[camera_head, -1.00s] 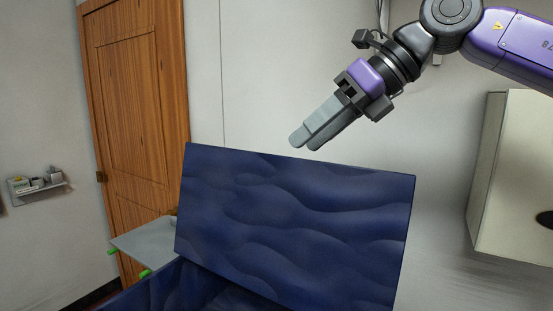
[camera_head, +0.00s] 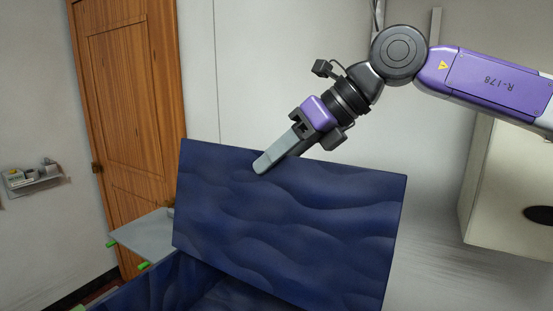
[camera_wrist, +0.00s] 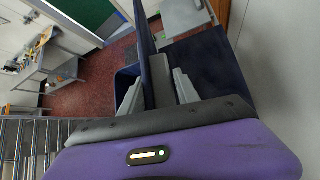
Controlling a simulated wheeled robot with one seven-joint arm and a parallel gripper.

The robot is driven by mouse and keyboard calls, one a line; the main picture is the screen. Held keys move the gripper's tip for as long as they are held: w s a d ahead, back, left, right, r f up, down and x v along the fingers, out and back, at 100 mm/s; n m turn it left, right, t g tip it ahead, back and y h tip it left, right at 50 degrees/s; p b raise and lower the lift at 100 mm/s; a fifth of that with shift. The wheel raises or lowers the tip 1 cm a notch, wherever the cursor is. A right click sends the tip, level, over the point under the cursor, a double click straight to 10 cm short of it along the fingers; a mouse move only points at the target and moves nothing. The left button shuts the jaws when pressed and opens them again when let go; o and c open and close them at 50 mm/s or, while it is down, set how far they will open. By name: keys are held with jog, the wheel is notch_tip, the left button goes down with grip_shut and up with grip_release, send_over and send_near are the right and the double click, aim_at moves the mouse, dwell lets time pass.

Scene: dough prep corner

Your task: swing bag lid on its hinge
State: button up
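The bag lid (camera_head: 290,225) is a dark blue, wavy-patterned panel standing nearly upright and leaning a little. The bag body (camera_head: 175,285) shows below it at the bottom of the head view, mostly cut off. My gripper (camera_head: 262,168) is at the lid's top edge, left of its middle, with a grey finger overlapping the near face. In the wrist view, the fingers of my gripper (camera_wrist: 158,90) are spread, with a dark upright panel (camera_wrist: 152,55), seemingly the lid edge-on, between them. Gaps seem to remain on both sides; contact cannot be told.
A grey surface with green pieces (camera_head: 150,236) stands left of the lid. A wooden door (camera_head: 130,120) is behind it. A pale wall box (camera_head: 510,190) is at the right, and a small shelf (camera_head: 35,180) at far left. Reddish floor (camera_wrist: 95,85) shows in the wrist view.

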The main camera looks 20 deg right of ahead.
jog(key=shift+d, duration=0.1)
grip_shut()
jog(key=shift+w+d, duration=0.15)
jog(key=shift+d, duration=0.05)
dwell(0.8)
